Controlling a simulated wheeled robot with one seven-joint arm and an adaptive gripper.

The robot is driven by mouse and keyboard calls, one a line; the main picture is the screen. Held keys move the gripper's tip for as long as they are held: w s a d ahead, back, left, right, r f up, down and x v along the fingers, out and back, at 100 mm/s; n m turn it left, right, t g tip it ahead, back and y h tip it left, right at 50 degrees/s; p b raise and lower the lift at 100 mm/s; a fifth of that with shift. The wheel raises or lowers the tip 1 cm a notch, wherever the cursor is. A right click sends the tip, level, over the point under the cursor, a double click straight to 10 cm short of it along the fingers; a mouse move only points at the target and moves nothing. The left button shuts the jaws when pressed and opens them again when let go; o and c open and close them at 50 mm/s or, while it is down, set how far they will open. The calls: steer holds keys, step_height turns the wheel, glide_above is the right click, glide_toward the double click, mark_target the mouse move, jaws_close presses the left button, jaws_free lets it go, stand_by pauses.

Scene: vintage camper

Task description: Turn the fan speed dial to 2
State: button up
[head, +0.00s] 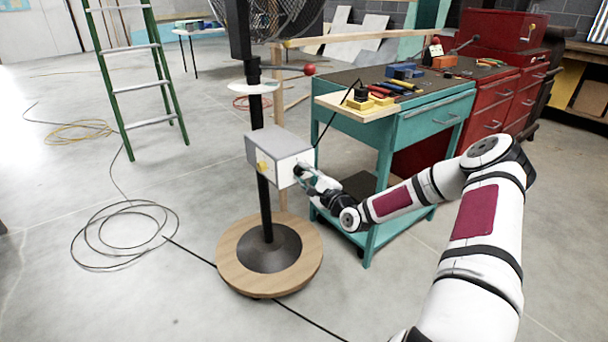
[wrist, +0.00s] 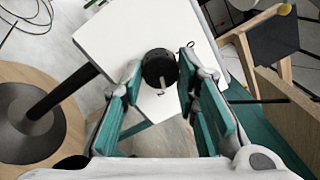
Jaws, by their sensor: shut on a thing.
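The fan speed dial (wrist: 160,68) is a round black knob on the white face of a control box (head: 278,155). The box is fixed to the black pole (head: 256,100) of a standing fan. A pale pointer line shows on the dial, towards the lower part of the wrist view. My gripper (head: 308,176) is at the box's right face in the head view. In the wrist view its teal-padded fingers are on either side of the dial, shut on it. In the head view my fingers partly hide the dial.
The fan's round wooden base (head: 232,262) stands on the floor. A teal workbench (head: 432,115) with tools is right behind my gripper. A yellow knob (head: 263,166) is on the box's other face. A cable (head: 190,250) crosses the floor. A green ladder (head: 125,65) stands left.

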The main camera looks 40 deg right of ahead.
steer(key=shift+f+m, duration=0.1)
steer(key=shift+m, duration=0.6)
steer(key=o, duration=1.2)
steer(key=shift+c, duration=0.2)
steer(key=s, duration=1.2)
steer(key=shift+f, duration=0.25)
